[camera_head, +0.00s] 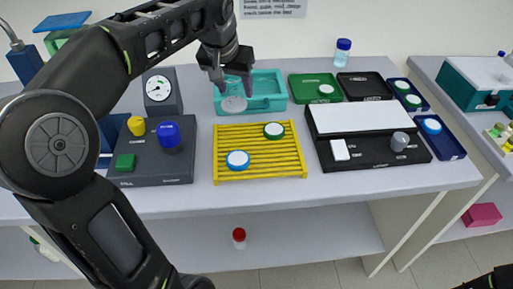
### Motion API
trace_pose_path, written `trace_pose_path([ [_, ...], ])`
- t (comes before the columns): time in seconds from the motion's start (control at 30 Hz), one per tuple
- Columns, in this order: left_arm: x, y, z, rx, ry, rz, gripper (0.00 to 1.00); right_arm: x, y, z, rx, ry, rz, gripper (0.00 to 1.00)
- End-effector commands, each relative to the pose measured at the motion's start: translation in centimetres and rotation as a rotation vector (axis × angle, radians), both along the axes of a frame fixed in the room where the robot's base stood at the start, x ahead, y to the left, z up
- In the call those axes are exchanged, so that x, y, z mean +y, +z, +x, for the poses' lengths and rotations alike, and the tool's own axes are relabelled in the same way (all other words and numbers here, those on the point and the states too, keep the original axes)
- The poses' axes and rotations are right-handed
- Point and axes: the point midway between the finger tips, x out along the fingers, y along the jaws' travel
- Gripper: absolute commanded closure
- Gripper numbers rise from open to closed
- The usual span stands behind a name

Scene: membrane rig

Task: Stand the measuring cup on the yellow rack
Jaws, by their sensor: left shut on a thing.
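My left gripper (234,88) hangs over the left part of the teal tray (272,103) at the back of the table. It is shut on a pale, clear-looking round thing (234,104), which looks like the measuring cup; the fingers hide part of it, and I cannot tell if it touches the tray. The yellow rack (258,173) lies in front of the tray, with slats across it. A blue-rimmed white disc (238,160) and a green-rimmed white disc (274,130) are on the rack. My right gripper does not show clearly.
A dark box with a blue knob (168,134) and a gauge (160,90) stand left of the rack. A black station with a white plate (360,118) is on the right. Green (312,80) and black (364,86) trays lie behind it. The rack's front slats are bare.

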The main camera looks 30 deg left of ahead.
Motion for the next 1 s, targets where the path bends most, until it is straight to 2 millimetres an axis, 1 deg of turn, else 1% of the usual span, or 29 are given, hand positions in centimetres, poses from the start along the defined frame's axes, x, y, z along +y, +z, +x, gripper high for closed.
trace_pose_path([
  [0.07, 0.0, -0.3, 0.0, 0.001, 0.000, 0.000, 0.88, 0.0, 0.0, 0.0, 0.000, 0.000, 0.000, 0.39],
  [0.17, 0.0, -1.4, 0.0, 0.004, 0.000, 0.000, 0.88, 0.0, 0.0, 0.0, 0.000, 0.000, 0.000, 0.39],
  [0.3, 0.0, -3.9, 0.0, 0.005, -0.001, 0.000, 0.88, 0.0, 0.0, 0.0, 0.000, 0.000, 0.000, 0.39],
  [0.43, 0.0, -5.8, 0.0, 0.003, -0.001, 0.000, 0.88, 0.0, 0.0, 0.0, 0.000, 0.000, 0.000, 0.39],
  [0.53, 0.0, -6.3, 0.0, 0.001, 0.000, 0.001, 0.88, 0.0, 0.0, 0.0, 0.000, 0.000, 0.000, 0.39],
  [0.8, 0.0, -6.5, 0.1, 0.000, 0.000, 0.001, 0.88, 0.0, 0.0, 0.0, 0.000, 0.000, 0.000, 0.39],
  [0.87, 0.0, -6.9, 0.0, 0.001, 0.000, 0.001, 0.88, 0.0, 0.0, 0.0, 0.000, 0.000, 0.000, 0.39],
  [1.0, 0.0, -8.8, 0.0, 0.004, 0.001, 0.000, 0.88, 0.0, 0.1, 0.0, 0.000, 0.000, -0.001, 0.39],
])
